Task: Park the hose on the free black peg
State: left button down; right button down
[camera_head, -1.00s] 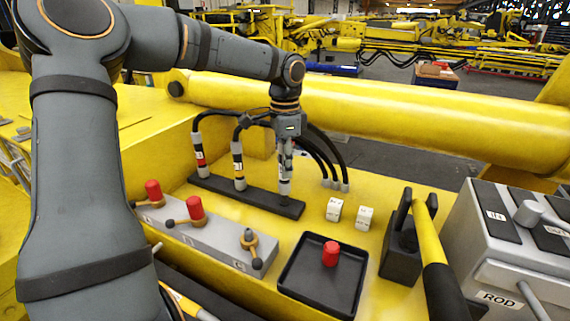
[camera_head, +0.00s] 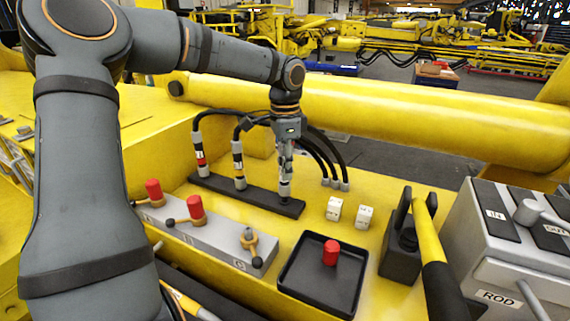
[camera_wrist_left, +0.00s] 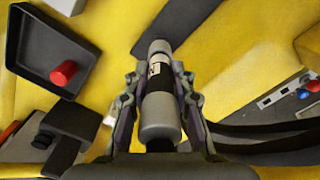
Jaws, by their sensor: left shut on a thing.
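My left gripper (camera_head: 285,168) is shut on the grey end fitting of a black hose, above the right end of the black peg rail (camera_head: 262,200). In the left wrist view the fitting (camera_wrist_left: 160,115), with its black and white label, lies between both fingers. It looks about upright in the head view, its lower end (camera_head: 285,193) at the rail. I cannot tell whether it is seated on a peg; the peg under it is hidden. A red-banded hose (camera_head: 199,155) and a yellow-banded hose (camera_head: 238,165) stand on the rail to the left. My right gripper is not in view.
A grey port block (camera_head: 205,240) with two red caps stands in front of the rail. A black tray (camera_head: 300,290) holds a red cap (camera_head: 331,253). Two white blocks (camera_head: 334,208) and a black holder with a yellow handle (camera_head: 400,255) are to the right.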

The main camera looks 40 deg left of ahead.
pick_arm(q)
jog(key=shift+f, duration=1.1)
dwell(0.6)
jog(key=c, duration=1.1)
grip_release()
jog(key=shift+o, duration=0.2)
notch_tip(320, 180, up, 8)
jog(key=shift+s+f, duration=0.1)
jog(key=shift+f, duration=0.1)
jog(key=shift+a+f, duration=0.1)
